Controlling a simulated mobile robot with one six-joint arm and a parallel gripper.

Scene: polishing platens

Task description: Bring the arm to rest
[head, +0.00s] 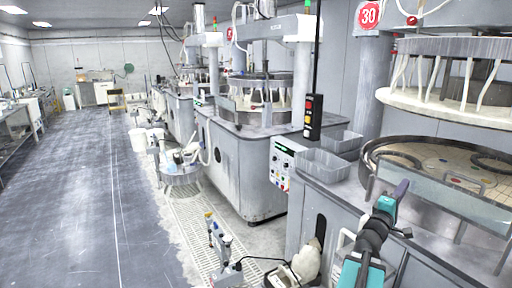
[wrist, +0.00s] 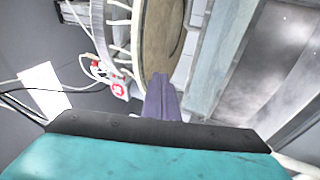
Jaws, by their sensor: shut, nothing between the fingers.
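My arm rises from the bottom right of the head view, with teal and black links. My gripper (head: 402,188) is at its upper end, in front of the clear guard panel (head: 455,195) of the nearest polishing machine. In the wrist view my gripper (wrist: 162,80) shows as two purple-grey fingers pressed together, with nothing between them. The round platen (wrist: 160,30) of the machine lies beyond the fingertips. I cannot tell how far the fingers are from the panel.
Grey trays (head: 322,165) sit on the machine's ledge, left of my arm. A control panel (head: 283,165) and a hanging button box (head: 313,117) are farther left. A small stand (head: 218,240) is on the floor grating. The aisle floor (head: 70,200) at left is clear.

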